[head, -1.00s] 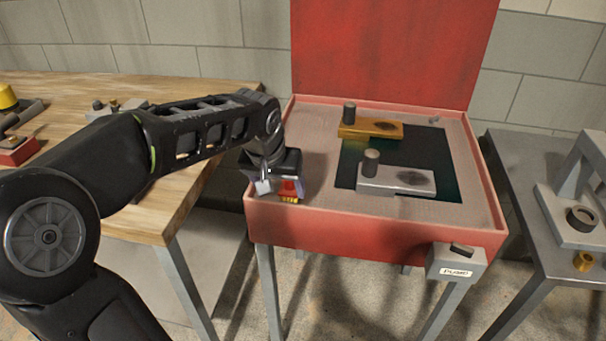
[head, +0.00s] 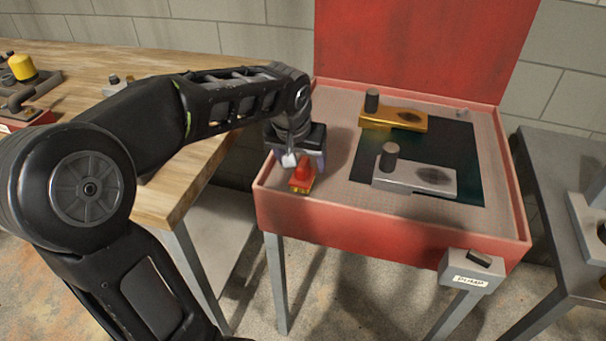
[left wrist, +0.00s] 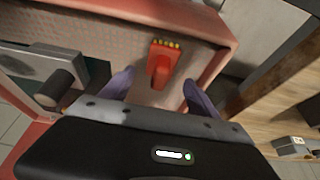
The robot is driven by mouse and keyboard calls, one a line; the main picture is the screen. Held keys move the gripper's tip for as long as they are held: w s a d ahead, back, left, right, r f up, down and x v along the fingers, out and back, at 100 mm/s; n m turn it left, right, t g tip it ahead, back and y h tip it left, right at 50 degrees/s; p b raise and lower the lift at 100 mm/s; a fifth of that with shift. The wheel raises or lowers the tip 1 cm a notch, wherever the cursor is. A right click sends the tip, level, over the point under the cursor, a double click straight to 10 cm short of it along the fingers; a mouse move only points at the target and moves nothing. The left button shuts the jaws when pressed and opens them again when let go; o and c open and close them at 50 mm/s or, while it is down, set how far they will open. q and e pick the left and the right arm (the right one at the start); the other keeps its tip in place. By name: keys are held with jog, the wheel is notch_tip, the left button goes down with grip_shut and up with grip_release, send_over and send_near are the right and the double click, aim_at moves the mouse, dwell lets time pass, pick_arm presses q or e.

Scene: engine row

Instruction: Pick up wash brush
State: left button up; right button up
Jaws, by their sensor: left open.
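The wash brush (head: 302,178) is red with a yellow bristle end and lies in the front left corner of the red wash tank (head: 330,213). It also shows in the left wrist view (left wrist: 162,66), between and beyond the two purple-grey fingertips. My left gripper (head: 297,158) is open just behind and above the brush, with its fingers (left wrist: 158,88) spread to either side of the handle. I cannot tell whether the fingers touch it. My right gripper is not in view.
Inside the tank, a gold part (head: 395,118) and a silver part (head: 415,178) with dark knobs stand by a dark green opening. A box labelled PUMP (head: 470,271) is on the tank's front. A wooden bench (head: 165,190) is at left, a grey table (head: 560,180) at right.

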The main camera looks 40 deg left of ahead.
aim_at(304, 169)
pick_arm(q)
jog(key=x, duration=0.5)
jog(key=shift+f+p, duration=0.15)
jog(key=shift+p, duration=0.15)
jog(key=shift+c, duration=0.4)
grip_shut()
dwell(0.6)
jog(key=shift+r, duration=0.2)
notch_tip(304, 169, up, 10)
jog(key=shift+f, duration=0.1)
dwell(0.7)
